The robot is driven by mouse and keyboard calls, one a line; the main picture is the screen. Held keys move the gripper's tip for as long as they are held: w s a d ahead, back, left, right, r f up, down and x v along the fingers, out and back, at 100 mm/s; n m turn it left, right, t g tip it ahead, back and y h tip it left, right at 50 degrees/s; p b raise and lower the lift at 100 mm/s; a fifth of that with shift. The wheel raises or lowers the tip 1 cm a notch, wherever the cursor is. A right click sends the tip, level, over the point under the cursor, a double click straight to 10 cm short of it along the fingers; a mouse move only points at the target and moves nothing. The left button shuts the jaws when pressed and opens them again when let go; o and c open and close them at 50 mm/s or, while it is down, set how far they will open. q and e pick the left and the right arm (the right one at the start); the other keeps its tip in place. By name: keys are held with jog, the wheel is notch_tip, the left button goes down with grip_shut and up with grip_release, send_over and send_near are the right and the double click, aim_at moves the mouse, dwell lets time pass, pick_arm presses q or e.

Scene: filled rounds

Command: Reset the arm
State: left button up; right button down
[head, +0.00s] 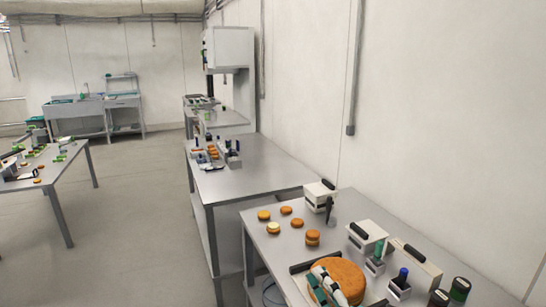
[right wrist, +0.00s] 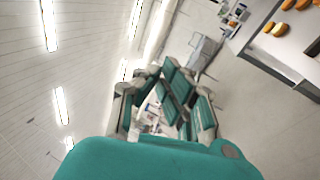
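My right gripper (head: 326,286), with teal and pale grey fingers, shows at the bottom of the head view. It appears in front of a large orange-brown round (head: 347,272) on the near table and hides part of it. I cannot tell whether they touch. In the right wrist view its fingers (right wrist: 167,108) stand apart, with nothing held between them. My left gripper is not in view.
The near table (head: 262,240) holds several small filled rounds (head: 285,210), white boxes with black handles (head: 320,192), and dark green-topped jars (head: 460,288). Another metal table (head: 262,165) stands behind it. A side table (head: 62,190) is at left. The floor (head: 140,220) between is clear.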

jog(key=s+d+f+m+g+h, duration=0.2)
jog(key=s+d+f+m+h, duration=0.1)
jog(key=d+f+m+h, duration=0.4)
jog(key=s+d+f+m+g+h, duration=0.35)
jog(key=f+m, duration=0.35)
jog(key=m, duration=0.3)
jog(key=s+d+f+m+g, duration=0.1)
jog(key=s+f+m+g, duration=0.2)
jog(key=s+f+g, duration=0.5)
jog(key=s+f+m+g, duration=0.1)
jog(key=s+f+m, duration=0.25)
jog(key=s, duration=0.75)
jog(key=s+f+g+b, duration=0.25)
jog(key=f+b, duration=0.25)
jog(key=f, duration=2.8)
jog(key=s+d+f+b, duration=0.2)
jog(key=s+f+b, duration=0.1)
jog(key=s+f, duration=1.3)
notch_tip(320, 180, down, 2)
jog(key=shift+s+d+f+n+g, duration=0.2)
jog(key=shift+s+d+n+g, duration=0.15)
jog(key=shift+n+g, duration=0.1)
